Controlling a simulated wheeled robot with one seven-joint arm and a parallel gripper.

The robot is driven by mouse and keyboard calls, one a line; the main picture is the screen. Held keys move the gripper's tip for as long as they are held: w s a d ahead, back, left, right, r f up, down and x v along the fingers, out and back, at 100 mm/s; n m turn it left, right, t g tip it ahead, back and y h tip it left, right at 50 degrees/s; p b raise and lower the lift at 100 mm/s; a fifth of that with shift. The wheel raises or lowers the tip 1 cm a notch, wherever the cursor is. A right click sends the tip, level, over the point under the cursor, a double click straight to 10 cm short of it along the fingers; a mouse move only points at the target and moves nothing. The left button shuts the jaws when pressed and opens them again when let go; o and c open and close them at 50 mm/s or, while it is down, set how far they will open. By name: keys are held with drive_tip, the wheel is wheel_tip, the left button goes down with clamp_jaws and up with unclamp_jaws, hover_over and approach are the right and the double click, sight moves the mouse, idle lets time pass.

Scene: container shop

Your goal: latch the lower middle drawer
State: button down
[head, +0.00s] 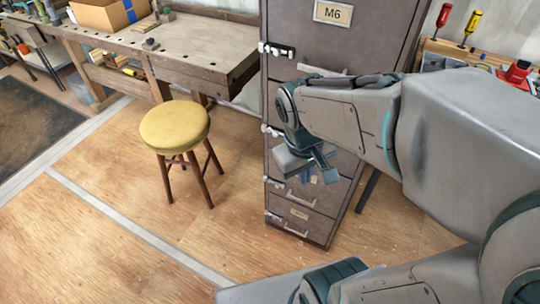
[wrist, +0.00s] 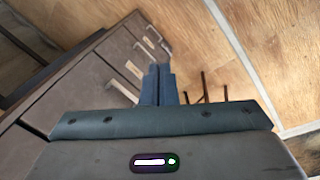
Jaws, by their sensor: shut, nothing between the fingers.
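The grey drawer cabinet (head: 315,225) stands upright, with a label "M6" on its top drawer. The lower middle drawer (head: 279,172) is partly hidden behind my gripper. Its small pale latch (head: 274,185) shows at the cabinet's left edge; I cannot tell whether it is fastened. My gripper (head: 318,176) is shut and empty, in front of the lower drawers. In the wrist view, my fingertips (wrist: 158,70) are together, beside drawer fronts with pale handles (wrist: 124,90). I cannot tell if they touch the cabinet.
A yellow-topped stool (head: 175,127) stands left of the cabinet. A wooden workbench (head: 195,45) runs behind it with a cardboard box (head: 108,12) on top. Screwdrivers (head: 471,26) stand on a bench at the right. The floor in front is clear.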

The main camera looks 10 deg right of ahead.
drive_tip(key=w+d+f+n+g+h+b, duration=0.1)
drive_tip(key=w+d+f+n+h+b, duration=0.25)
drive_tip(key=f, duration=0.55)
drive_tip(key=w+f+n+h+b, duration=0.3)
drive_tip(key=f+n+h+b, duration=0.1)
drive_tip(key=f+n+b, duration=0.3)
drive_tip(key=w+d+f+n+g+h+b, duration=0.1)
drive_tip(key=w+f+n+h+b, duration=0.25)
drive_tip(key=f+n, duration=0.45)
drive_tip(key=w+a+f+n+t+b, duration=0.3)
drive_tip(key=f+n+t, duration=0.2)
drive_tip(key=f, duration=0.4)
drive_tip(key=w+a+f+n+t+b, duration=0.2)
drive_tip(key=w+f+n+t+b, duration=0.2)
drive_tip(key=f+n, duration=0.4)
drive_tip(key=w+a+f+n+t+b, duration=0.3)
drive_tip(key=f+n+t, duration=0.3)
drive_tip(key=f, duration=0.6)
drive_tip(key=shift+w+a+f+h+b, duration=0.2)
drive_tip(key=shift+w+a+h+b, duration=0.15)
drive_tip(key=shift+b, duration=0.2)
drive_tip(key=shift+d+n, duration=0.1)
drive_tip(key=shift+n, duration=0.15)
drive_tip(key=b, duration=0.3)
approach(283, 185)
drive_tip(key=x, duration=0.4)
drive_tip(key=shift+w+d+f, duration=0.15)
drive_tip(key=shift+w+d, duration=0.05)
drive_tip(key=shift+d, duration=0.2)
